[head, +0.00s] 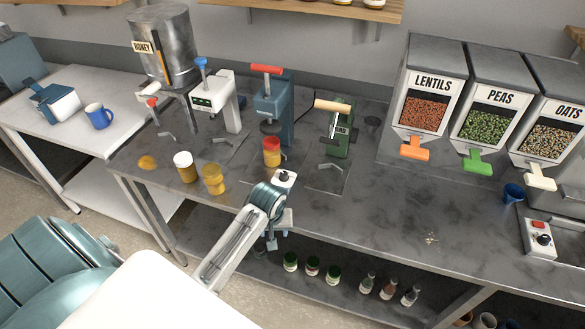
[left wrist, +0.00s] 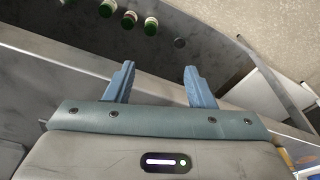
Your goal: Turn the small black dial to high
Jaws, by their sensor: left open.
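A second white control box (head: 540,240) at the far right carries a red button and a dark dial (head: 544,239). Their dial settings are too small to read. In the left wrist view the jaws (left wrist: 159,84) are open and empty, and neither dial shows. My right gripper is not in view.
Hoppers (head: 428,90) line the back right. The counter's right middle (head: 390,205) is mostly clear. Jars sit on the lower shelf (head: 330,290).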

